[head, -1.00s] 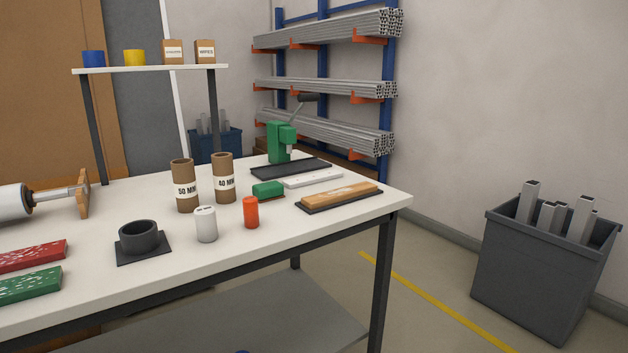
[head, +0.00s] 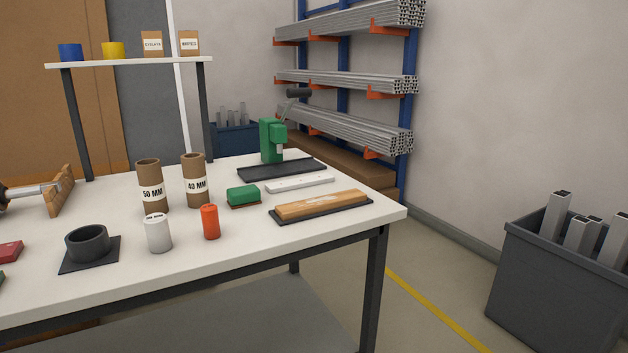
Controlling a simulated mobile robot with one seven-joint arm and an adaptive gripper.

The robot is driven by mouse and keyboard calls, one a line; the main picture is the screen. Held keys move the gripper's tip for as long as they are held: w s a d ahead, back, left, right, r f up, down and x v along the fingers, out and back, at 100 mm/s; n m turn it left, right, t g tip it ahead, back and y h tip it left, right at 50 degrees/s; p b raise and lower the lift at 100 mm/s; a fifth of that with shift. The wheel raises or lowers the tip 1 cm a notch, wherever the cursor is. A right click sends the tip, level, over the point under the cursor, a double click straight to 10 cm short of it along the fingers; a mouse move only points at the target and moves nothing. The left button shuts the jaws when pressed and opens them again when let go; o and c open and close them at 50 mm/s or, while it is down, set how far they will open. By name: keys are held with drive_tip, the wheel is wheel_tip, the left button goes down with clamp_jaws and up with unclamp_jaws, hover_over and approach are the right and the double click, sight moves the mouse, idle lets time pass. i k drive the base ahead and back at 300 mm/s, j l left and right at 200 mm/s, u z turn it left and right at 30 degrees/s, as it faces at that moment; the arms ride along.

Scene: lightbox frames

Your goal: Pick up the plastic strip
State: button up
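A narrow white strip (head: 300,184) lies flat on the white tabletop in the head view, a little right of the middle. It has small dark marks along its top. It lies between a black tray at the back and a wooden block on a dark base in front. Nothing lies on top of it. My gripper is not in view.
On the table (head: 245,256) around it are the black tray (head: 255,174), green press (head: 270,142), wooden block (head: 322,204), green block (head: 243,195), orange cylinder (head: 210,222) and cardboard tubes (head: 194,170). A grey bin (head: 545,280) stands right; floor between is clear.

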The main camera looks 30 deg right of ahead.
sight(300, 183)
drive_tip(key=l+u, duration=0.1)
drive_tip(key=l, duration=1.15)
drive_tip(key=k+l+u, duration=0.1)
drive_tip(key=l, duration=1.15)
drive_tip(key=i+l, duration=0.25)
drive_tip(key=l, duration=0.2)
drive_tip(key=i+l+u, duration=0.1)
drive_tip(key=i+l, duration=0.3)
drive_tip(key=i, duration=0.8)
